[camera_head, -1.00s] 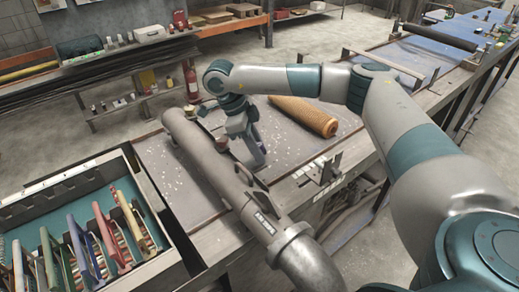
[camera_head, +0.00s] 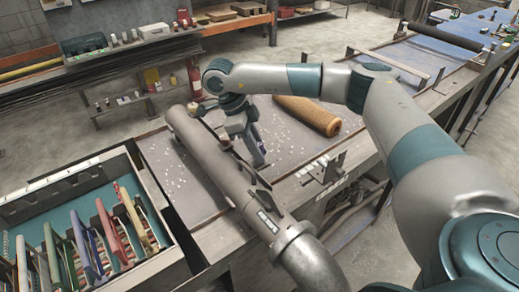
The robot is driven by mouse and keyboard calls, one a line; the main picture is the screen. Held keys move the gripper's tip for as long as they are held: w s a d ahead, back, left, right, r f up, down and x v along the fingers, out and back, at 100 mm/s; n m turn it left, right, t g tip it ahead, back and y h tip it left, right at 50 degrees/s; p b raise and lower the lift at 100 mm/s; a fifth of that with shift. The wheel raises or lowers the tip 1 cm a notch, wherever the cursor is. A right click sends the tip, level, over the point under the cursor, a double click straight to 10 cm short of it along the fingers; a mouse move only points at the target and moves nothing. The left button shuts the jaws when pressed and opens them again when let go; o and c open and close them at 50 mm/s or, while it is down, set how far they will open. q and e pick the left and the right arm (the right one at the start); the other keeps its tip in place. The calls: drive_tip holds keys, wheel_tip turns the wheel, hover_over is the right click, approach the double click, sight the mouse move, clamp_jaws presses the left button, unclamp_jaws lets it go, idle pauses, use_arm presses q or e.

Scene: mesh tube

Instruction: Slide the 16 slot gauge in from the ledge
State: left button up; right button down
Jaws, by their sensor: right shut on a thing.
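My right gripper (camera_head: 252,152) reaches down close behind the long grey pipe (camera_head: 205,160), over the speckled grey tabletop. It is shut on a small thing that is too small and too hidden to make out. A dark upright plate (camera_head: 262,178) stands against the pipe's far side. Several small metal pieces with pale tags stand on the ledge (camera_head: 322,168) at the table's front right; their numbers are too small to read, so I cannot tell which is the 16 slot gauge. My left gripper is not in view.
A tan mesh roll (camera_head: 305,114) lies on the table behind my right gripper. A bin (camera_head: 62,192) with several coloured handled tools stands at the left. The pipe's elbow (camera_head: 312,262) is at the bottom.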

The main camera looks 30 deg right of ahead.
drive_tip(key=shift+a, duration=0.7)
idle(0.6)
drive_tip(key=c, duration=1.5)
unclamp_jaws()
drive_tip(key=shift+w+a+r+b, duration=0.1)
drive_tip(key=shift+a+r+b, duration=0.05)
drive_tip(key=shift+r+b, duration=0.3)
drive_tip(key=b+v, duration=0.2)
drive_tip(key=v, duration=1.4)
drive_tip(key=shift+w+a+r, duration=0.1)
drive_tip(key=shift+r, duration=0.1)
drive_tip(key=shift+f, duration=0.1)
